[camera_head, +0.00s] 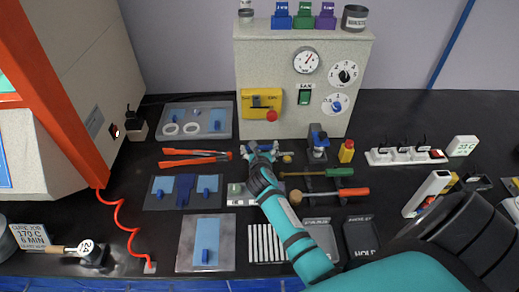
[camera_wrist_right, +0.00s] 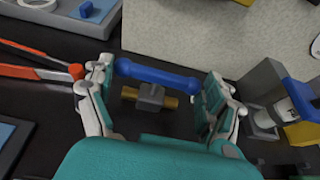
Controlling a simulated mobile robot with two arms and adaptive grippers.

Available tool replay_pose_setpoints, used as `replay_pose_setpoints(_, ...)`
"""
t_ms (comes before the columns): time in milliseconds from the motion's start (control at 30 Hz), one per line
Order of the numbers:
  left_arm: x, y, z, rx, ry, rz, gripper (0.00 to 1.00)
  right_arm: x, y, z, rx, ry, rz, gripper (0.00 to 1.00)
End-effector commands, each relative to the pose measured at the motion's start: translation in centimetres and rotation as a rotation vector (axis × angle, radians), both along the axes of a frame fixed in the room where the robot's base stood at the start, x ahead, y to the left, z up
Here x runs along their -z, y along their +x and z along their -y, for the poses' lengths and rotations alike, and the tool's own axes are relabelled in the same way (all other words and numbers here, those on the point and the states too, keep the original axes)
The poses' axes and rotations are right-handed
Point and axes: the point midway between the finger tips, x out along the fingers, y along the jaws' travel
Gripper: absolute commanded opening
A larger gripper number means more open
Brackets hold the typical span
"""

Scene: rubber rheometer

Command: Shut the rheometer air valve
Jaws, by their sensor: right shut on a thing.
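The air valve shows in the right wrist view as a blue bar handle (camera_wrist_right: 157,76) above a small grey and brass valve body (camera_wrist_right: 150,97). The handle lies roughly parallel to the brass pipe ends. My right gripper (camera_wrist_right: 158,84) is shut on the blue handle, with one finger at each end of it. In the head view, my right gripper (camera_head: 262,150) is at the front foot of the pale control cabinet (camera_head: 290,70) and hides most of the valve. A brass end (camera_head: 287,158) shows to its right. My left gripper is not in view.
Orange-handled tongs (camera_head: 195,158) lie left of the gripper. A blue and silver device (camera_head: 318,143) and a yellow bottle (camera_head: 346,151) stand close on its right. Two handled tools (camera_head: 330,194) lie in front. The cabinet wall rises just behind.

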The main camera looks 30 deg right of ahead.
Motion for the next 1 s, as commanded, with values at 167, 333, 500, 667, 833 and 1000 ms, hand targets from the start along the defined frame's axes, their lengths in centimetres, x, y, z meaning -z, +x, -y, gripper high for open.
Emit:
replay_pose_setpoints(167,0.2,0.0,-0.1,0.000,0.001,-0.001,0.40,0.1,0.1,-0.2,0.063,0.002,-0.001,0.56)
replay_pose_setpoints(333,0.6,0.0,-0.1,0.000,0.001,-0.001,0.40,0.1,0.3,-0.4,0.178,0.000,-0.001,0.56)
replay_pose_setpoints(500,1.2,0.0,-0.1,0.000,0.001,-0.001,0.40,0.2,0.5,-0.6,0.332,0.000,-0.001,0.56)
replay_pose_setpoints(667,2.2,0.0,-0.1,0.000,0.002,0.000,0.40,0.3,0.8,-0.7,0.485,0.002,0.001,0.56)
replay_pose_setpoints(833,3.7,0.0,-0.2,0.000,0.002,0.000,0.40,0.4,1.1,-0.8,0.646,0.001,0.002,0.56)
replay_pose_setpoints(1000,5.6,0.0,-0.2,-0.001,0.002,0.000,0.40,0.5,1.3,-0.9,0.802,0.000,0.003,0.55)
